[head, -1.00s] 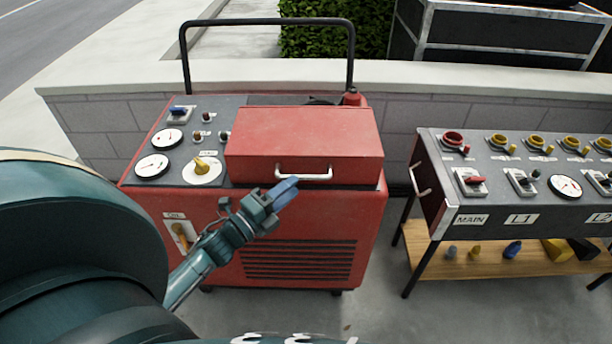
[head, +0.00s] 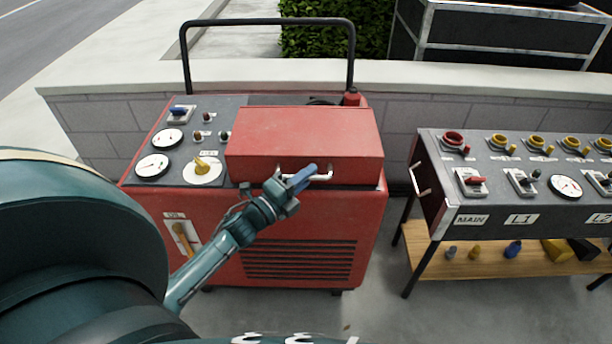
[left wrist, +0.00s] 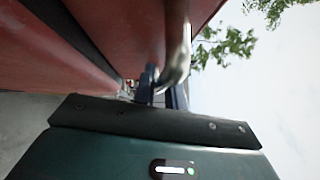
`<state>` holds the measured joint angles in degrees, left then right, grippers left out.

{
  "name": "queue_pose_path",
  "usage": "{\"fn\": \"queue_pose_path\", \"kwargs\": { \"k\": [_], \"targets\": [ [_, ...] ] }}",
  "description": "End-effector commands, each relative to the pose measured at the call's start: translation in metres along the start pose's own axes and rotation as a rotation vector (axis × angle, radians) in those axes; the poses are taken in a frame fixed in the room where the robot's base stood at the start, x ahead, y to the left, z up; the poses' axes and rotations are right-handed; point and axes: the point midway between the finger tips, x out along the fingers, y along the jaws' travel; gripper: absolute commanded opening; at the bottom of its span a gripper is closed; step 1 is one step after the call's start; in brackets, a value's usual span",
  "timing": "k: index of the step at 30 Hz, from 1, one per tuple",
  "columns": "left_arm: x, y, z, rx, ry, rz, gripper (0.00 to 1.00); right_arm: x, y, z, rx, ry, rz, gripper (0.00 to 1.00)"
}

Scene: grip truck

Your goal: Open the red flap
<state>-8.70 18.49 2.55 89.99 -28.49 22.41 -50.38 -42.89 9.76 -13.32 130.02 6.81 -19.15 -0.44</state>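The red flap (head: 305,135) is a boxy red lid on top of the red machine, and it is closed. Its light metal handle (head: 322,177) runs along the lower front edge. My left gripper (head: 300,178) is at the left half of this handle, its blue fingertips overlapping the bar. In the left wrist view the handle (left wrist: 178,45) curves down to the two fingers (left wrist: 163,92), which stand apart with a gap between them. Whether they touch the bar is hidden. My right gripper is not in view.
The red machine's panel (head: 225,110) has gauges, a yellow knob and switches left of the flap. A black bar handle (head: 265,22) rises behind. A control table (head: 500,220) with switches stands to the right, with a floor gap between. A low wall (head: 400,75) runs behind.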

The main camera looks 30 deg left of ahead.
Motion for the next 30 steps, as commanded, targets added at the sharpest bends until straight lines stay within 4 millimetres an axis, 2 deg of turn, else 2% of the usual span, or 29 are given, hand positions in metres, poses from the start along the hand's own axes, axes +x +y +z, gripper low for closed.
{"fn": "queue_pose_path", "kwargs": {
  "k": [1,4,20,24,26,30],
  "targets": [
    [0.000,0.000,0.000,0.000,0.000,0.000,0.08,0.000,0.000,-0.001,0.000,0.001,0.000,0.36],
    [0.000,0.000,0.000,0.000,0.000,0.000,0.00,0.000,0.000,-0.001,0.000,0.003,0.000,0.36],
    [0.000,-0.004,0.000,-0.006,0.000,0.007,0.00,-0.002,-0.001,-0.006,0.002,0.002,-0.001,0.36],
    [0.001,-0.015,0.002,-0.027,0.000,0.028,0.00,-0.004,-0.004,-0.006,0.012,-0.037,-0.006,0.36],
    [0.001,-0.023,0.003,-0.042,0.001,0.045,0.00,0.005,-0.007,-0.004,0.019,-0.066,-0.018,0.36],
    [0.004,-0.045,0.006,-0.092,0.003,0.097,0.00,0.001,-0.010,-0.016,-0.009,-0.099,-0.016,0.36]
  ]
}}
